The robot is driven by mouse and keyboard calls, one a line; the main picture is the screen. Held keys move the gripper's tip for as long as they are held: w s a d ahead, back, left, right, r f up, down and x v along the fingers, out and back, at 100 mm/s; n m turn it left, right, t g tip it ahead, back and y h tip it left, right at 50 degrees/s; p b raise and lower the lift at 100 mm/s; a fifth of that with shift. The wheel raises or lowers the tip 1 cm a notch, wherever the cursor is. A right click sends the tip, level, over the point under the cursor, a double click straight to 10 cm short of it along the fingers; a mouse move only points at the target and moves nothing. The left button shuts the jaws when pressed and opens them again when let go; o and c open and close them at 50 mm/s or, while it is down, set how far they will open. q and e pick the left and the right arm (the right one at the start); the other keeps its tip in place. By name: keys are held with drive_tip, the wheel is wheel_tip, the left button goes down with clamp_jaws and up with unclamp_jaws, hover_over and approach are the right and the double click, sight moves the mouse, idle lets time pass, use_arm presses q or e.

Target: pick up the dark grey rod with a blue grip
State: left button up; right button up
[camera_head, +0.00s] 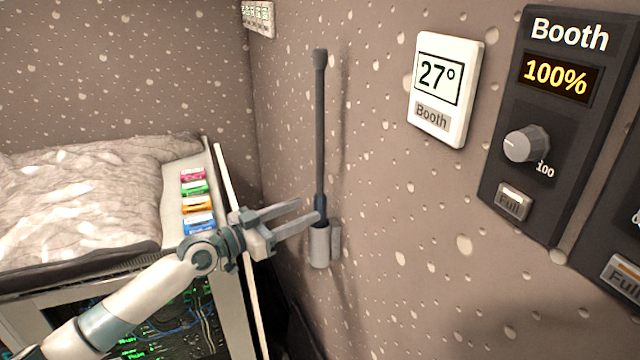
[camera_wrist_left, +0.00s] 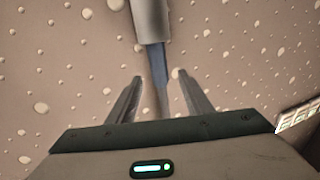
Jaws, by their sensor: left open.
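The dark grey rod (camera_head: 319,120) stands upright against the speckled wall, its lower end in a light grey cylindrical holder (camera_head: 320,247). Its blue grip (camera_head: 320,207) shows just above the holder, partly behind a finger of my left gripper (camera_head: 308,211). My left gripper is open, its fingers pointing at the wall at the height of the grip. In the left wrist view the blue grip (camera_wrist_left: 156,65) comes out of the holder (camera_wrist_left: 151,20) and lies between and beyond the two open fingers (camera_wrist_left: 158,76). I cannot tell whether a finger touches it. My right gripper is not in view.
On the wall are a white 27° panel (camera_head: 446,90) and a dark Booth dimmer panel (camera_head: 553,120) with a knob. At left is a console (camera_head: 180,225) with several coloured blocks and a crumpled cover (camera_head: 80,200). The wall around the rod is clear.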

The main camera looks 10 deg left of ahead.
sight(315, 203)
use_arm(q)
drive_tip(key=shift+w+d, duration=0.4)
drive_tip(key=shift+w+d+r+p, duration=0.2)
drive_tip(key=shift+w+d+p, duration=0.1)
drive_tip(key=shift+p, duration=0.2)
drive_tip(key=p+x, duration=0.2)
drive_tip(key=x, duration=0.1)
drive_tip(key=shift+w+d+r, duration=0.15)
drive_tip(key=shift+w+d, duration=0.05)
drive_tip(key=shift+w, duration=0.05)
drive_tip(key=shift+w+d, duration=0.2)
drive_tip(key=shift+w, duration=0.05)
clamp_jaws()
